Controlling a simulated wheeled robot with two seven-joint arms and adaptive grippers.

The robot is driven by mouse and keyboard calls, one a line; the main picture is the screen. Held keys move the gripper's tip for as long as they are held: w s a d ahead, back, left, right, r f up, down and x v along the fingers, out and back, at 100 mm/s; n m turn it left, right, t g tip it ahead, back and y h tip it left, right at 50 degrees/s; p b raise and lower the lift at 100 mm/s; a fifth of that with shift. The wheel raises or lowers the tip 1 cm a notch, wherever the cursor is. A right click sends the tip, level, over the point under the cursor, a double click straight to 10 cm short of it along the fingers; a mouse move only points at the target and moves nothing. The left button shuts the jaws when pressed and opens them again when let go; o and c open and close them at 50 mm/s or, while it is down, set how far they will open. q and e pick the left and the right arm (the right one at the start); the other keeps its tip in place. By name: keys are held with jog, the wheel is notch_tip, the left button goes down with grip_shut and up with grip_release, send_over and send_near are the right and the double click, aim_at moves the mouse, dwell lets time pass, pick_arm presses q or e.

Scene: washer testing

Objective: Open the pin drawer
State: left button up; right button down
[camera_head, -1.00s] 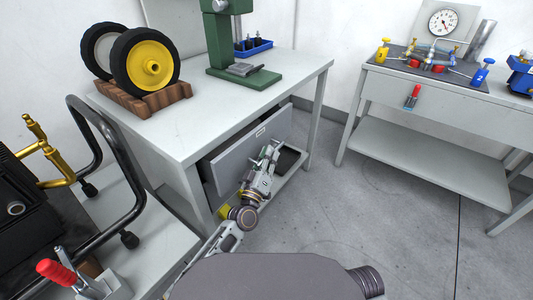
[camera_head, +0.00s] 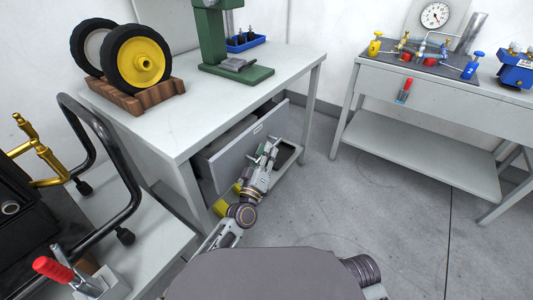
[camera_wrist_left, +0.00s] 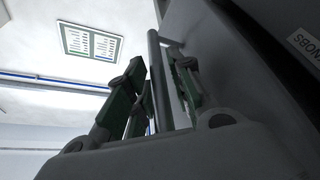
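A grey drawer (camera_head: 230,155) with a small white label stands partly out from under the workbench. In the left wrist view its label (camera_wrist_left: 305,45) is cut off and shows letters like "NOBS"; I see no word "pin". My left gripper (camera_head: 269,152) is at the drawer front, below the label. In the left wrist view the green-padded fingers stand on both sides of the dark handle bar (camera_wrist_left: 155,75) and appear closed on it. The drawer's contents are mostly hidden by its front. My right gripper is out of view.
The workbench top (camera_head: 185,120) holds yellow-hubbed wheels (camera_head: 142,60) on a wooden block and a green press (camera_head: 212,40). A black-tubed cart (camera_head: 115,180) is at the left. Another bench (camera_head: 415,85) stands at the right. The floor between is clear.

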pick_arm(q)
jog(key=shift+s, duration=0.1)
jog(key=v, duration=0.7)
dwell(0.4)
jog(key=shift+s+f, duration=0.1)
jog(key=shift+f, duration=0.05)
